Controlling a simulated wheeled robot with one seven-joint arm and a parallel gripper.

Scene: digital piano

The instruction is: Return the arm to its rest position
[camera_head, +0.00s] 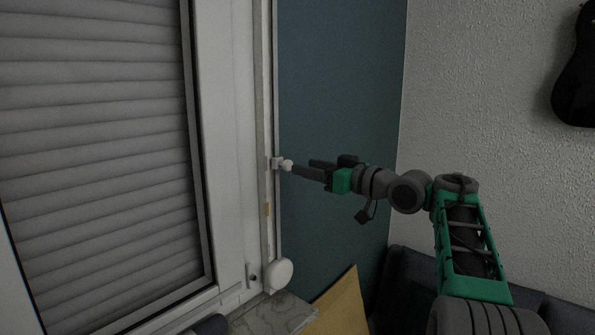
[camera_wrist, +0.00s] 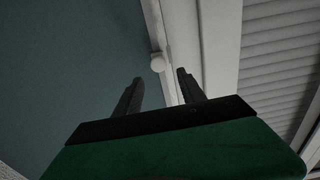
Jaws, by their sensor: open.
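My gripper (camera_head: 301,169) is at the end of my arm (camera_head: 408,192), which reaches left across the head view toward the window frame. In the wrist view my gripper (camera_wrist: 160,79) has its two dark fingers spread apart with nothing between them. A small white knob (camera_head: 286,165) on the window frame is close to the fingertips in the head view. In the wrist view the knob (camera_wrist: 158,63) shows just beyond the gap between the fingers. I cannot tell whether a finger touches it.
A window with a closed grey shutter (camera_head: 95,150) fills the left. A round white fitting (camera_head: 278,275) is low on the frame. A yellowish panel (camera_head: 342,305) stands below my arm, near a dark sofa (camera_head: 400,275). A black guitar-shaped object (camera_head: 575,85) hangs on the right wall.

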